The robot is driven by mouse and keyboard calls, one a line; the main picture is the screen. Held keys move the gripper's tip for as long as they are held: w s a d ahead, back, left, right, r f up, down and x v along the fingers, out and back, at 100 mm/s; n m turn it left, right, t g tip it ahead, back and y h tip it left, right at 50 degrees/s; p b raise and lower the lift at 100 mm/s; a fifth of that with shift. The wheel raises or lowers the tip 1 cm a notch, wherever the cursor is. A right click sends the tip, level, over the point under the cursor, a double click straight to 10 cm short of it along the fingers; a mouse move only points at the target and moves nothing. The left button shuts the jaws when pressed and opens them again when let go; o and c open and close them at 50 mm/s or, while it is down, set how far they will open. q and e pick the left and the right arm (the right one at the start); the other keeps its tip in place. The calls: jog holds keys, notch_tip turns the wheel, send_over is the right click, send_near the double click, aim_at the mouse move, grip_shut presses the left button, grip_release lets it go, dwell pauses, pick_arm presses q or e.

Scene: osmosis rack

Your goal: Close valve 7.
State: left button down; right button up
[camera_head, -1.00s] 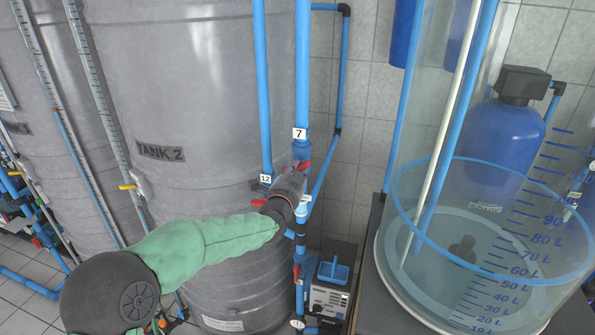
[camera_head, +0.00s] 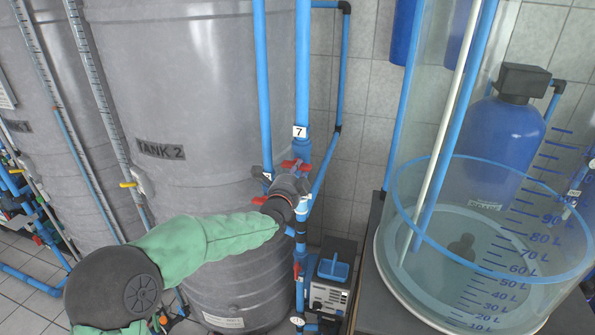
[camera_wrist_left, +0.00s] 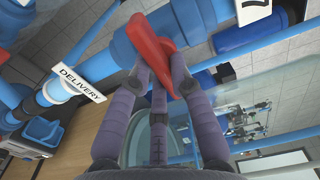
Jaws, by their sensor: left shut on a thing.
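Valve 7 is on the vertical blue pipe under the white "7" label (camera_head: 299,132) in the head view. Its red handle (camera_head: 297,166) shows just above my left gripper (camera_head: 292,184) and lies across the pipe. In the left wrist view my left gripper (camera_wrist_left: 163,75) is shut on the red handle (camera_wrist_left: 152,38), with its purple-grey fingers on both sides. The gripper body hides most of the valve in the head view. A "DELIVERY" tag (camera_wrist_left: 81,83) hangs to the left of the fingers in the wrist view. My right gripper is not in view.
The grey Tank 2 (camera_head: 190,70) stands close behind my left arm. Another red handle (camera_head: 257,200) is beside the gripper, and one more (camera_head: 297,270) is lower on the pipe. A clear graduated tank (camera_head: 480,280) stands to the right.

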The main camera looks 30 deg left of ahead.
pick_arm(q)
jog(key=c, duration=1.1)
grip_release()
jog(key=v, duration=1.2)
jog(key=shift+f, duration=0.1)
